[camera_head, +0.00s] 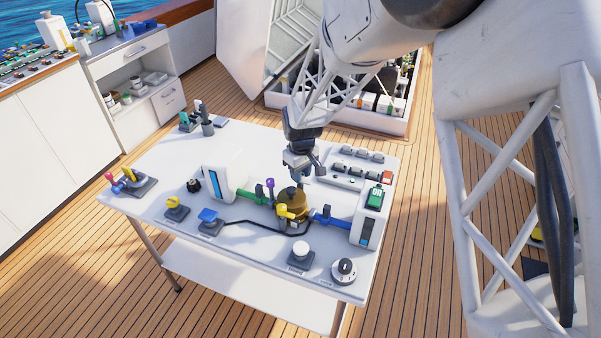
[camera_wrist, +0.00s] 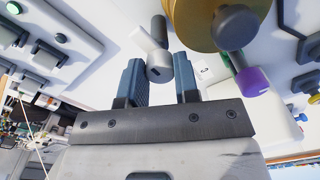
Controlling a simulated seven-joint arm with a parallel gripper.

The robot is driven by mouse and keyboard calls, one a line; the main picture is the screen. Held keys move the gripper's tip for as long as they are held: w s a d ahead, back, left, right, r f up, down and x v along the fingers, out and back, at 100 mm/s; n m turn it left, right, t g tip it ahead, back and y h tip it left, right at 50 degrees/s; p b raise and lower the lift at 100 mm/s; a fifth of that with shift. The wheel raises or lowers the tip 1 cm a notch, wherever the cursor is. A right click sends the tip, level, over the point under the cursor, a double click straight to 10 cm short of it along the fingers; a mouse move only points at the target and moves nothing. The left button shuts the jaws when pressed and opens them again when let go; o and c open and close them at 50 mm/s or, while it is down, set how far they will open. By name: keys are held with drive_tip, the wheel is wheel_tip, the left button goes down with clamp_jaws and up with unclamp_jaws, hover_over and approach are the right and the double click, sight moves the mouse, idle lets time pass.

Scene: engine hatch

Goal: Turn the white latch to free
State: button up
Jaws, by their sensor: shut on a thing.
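In the head view my gripper (camera_head: 303,172) points down over the table, just behind and right of the brass dome (camera_head: 291,201). There the latch cannot be made out; my gripper and the dome cover that spot. The bar's exact turn angle is hard to tell.
A purple knob (camera_wrist: 252,80) on a grey stem stands close right of my fingers. Blue (camera_head: 328,217) and green (camera_head: 252,197) valve fittings flank the dome, with a yellow handle (camera_head: 285,211) in front. A button panel (camera_head: 356,168) lies behind right.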

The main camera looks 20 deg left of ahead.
drive_tip(key=o, duration=0.9)
drive_tip(key=shift+o, duration=0.2)
drive_tip(key=shift+r, duration=0.2)
drive_tip(key=shift+w+r, duration=0.1)
drive_tip(key=shift+r, duration=3.65)
